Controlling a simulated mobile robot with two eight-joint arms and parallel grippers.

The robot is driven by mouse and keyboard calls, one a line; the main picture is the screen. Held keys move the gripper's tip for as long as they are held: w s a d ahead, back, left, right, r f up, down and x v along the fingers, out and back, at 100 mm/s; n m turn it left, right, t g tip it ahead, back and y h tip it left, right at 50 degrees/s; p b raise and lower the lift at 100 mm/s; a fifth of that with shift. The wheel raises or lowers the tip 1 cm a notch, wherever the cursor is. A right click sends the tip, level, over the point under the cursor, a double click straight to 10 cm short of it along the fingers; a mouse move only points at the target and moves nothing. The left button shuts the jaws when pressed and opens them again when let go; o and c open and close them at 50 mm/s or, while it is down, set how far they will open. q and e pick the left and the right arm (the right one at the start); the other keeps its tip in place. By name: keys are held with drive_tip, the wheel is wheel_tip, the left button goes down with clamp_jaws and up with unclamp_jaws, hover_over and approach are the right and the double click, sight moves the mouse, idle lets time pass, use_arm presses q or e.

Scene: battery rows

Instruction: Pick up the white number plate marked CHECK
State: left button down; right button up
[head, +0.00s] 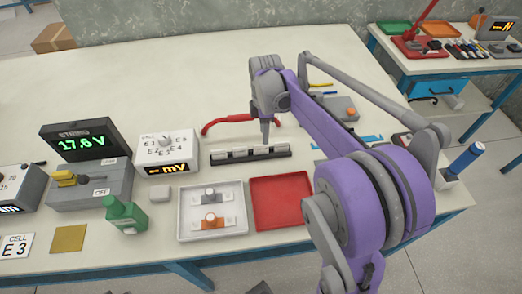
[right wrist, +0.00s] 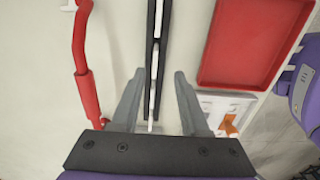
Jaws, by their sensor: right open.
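A dark rack (head: 270,155) holding several small white plates (head: 240,153) stands on the white table. I cannot read a CHECK marking on any of them. The rack also shows edge-on in the right wrist view (right wrist: 164,18), as a dark strip with white pieces. My right gripper (head: 265,138) is at the rack, seen from behind my purple arm. In the right wrist view its two fingers (right wrist: 158,100) are apart, with the near end of the strip between them and nothing visibly gripped. My left gripper is not in view.
A red tool (head: 228,119) lies just behind the rack. A red tray (head: 282,203) and a white tray (head: 212,226) with fittings lie in front. A selector box (head: 167,152), meter (head: 80,150), green bottle (head: 125,212) and CELL E 3 card (head: 15,246) stand left. The back of the table is clear.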

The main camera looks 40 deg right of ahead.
sight(261, 145)
drive_tip(key=f, duration=0.5)
drive_tip(key=w+f, duration=0.1)
drive_tip(key=f, duration=0.1)
drive_tip(key=shift+w+a+f, duration=0.1)
drive_tip(key=shift+a+f, duration=0.05)
drive_tip(key=shift+a, duration=0.05)
drive_tip(key=shift+f, duration=0.5)
clamp_jaws()
